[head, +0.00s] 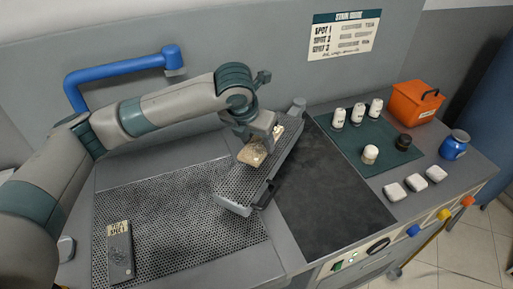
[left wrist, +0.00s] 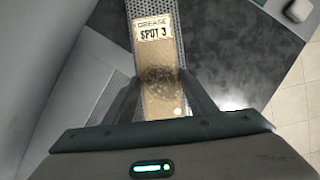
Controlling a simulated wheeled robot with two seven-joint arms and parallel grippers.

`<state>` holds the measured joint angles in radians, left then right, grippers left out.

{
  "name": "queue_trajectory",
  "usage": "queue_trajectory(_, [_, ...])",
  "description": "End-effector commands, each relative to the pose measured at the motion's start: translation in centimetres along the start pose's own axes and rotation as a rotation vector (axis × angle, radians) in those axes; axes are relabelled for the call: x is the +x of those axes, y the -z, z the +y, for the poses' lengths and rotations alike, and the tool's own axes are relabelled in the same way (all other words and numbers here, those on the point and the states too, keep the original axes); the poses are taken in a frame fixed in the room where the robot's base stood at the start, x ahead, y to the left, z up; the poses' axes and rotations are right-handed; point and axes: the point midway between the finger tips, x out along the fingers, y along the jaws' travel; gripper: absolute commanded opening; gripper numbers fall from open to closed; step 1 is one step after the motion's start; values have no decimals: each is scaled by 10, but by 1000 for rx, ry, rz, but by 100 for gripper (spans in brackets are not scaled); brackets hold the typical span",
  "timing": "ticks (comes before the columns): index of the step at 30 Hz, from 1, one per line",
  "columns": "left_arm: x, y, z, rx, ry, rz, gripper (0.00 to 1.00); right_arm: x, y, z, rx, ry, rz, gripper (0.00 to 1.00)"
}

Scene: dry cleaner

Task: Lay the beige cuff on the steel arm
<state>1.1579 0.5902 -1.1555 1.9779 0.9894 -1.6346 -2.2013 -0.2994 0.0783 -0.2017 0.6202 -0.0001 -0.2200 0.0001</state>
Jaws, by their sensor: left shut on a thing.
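The beige cuff (head: 253,154) is held in my left gripper (head: 262,143) over the perforated steel arm (head: 237,190). In the left wrist view the cuff (left wrist: 160,60) lies between the two fingers, with a dark stain and a tag reading "GREASE SPOT 3". The perforated steel arm (left wrist: 136,10) shows behind it, roughly in line with it. I cannot tell whether the cuff touches the arm. My right gripper is not in view.
A grey tagged piece (head: 119,260) lies on the perforated board (head: 180,215). A dark panel (head: 335,190) right of the arm is clear. Beyond it stand bottles on a green mat (head: 349,144), white pads (head: 415,184), an orange box (head: 413,104) and a blue jar (head: 453,146).

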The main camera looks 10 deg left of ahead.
Motion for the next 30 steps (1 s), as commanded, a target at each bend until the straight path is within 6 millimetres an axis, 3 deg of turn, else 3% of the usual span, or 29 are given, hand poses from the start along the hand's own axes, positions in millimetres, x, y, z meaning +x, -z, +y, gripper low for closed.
queue_trajectory(11, [2, 1, 2, 0, 0, -1, 29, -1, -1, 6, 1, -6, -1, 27])
queue_trajectory(22, [34, 15, 1, -1, 0, 2, 29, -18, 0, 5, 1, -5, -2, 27])
queue_trajectory(30, [38, 16, 1, 1, 0, -2, 29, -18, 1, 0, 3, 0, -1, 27])
